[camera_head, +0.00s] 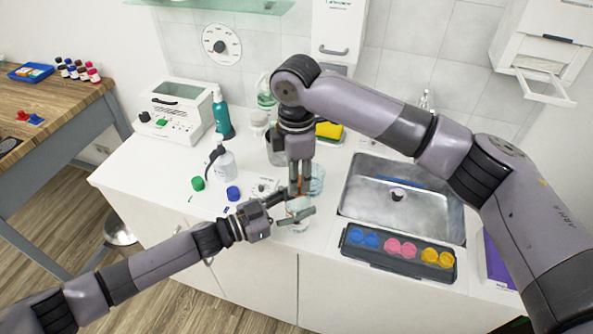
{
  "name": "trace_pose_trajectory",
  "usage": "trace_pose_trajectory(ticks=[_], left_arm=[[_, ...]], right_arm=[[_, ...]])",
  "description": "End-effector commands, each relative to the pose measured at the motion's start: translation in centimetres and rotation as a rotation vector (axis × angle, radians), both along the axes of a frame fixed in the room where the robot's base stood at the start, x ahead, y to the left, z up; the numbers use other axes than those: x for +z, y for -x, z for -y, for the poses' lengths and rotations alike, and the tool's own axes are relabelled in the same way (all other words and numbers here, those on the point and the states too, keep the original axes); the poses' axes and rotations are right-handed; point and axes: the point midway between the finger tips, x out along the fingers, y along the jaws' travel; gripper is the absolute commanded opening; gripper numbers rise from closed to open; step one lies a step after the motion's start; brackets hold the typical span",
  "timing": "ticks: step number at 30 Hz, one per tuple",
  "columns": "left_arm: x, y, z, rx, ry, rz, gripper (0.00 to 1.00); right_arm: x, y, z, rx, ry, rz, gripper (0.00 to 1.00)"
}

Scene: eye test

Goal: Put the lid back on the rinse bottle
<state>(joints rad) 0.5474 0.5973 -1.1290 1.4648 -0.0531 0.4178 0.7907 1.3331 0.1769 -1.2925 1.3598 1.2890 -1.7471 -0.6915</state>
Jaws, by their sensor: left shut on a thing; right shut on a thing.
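My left gripper (294,207) reaches in from the left, low at the counter's front edge. It is shut on a whitish, clear vessel (298,224), which may be the rinse bottle. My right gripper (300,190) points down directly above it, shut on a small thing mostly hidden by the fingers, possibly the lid. An orange tint shows between the two grippers. I cannot tell whether lid and bottle touch. A green cap (198,183) and a blue cap (233,194) lie on the counter to the left.
A clear squeeze bottle (222,164) and a teal pump bottle (221,115) stand behind left. A light blue clear container (317,181) is close beside my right gripper. A sink (440,217) and a dark tray (353,253) of coloured cups are at right.

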Motion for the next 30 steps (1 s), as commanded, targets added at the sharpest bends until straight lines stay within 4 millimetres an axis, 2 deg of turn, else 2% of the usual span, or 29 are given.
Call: trace_pose_trajectory(ticks=[13, 30], left_arm=[[0.0, 0.0, 0.0, 0.000, -0.001, 0.000, 0.00], [0.0, 0.0, 0.0, 0.000, -0.001, 0.000, 0.00]], right_arm=[[0.0, 0.0, 0.0, 0.000, 0.000, 0.000, 0.21], [-1.1, 0.0, 0.0, 0.000, 0.000, -0.002, 0.21]])
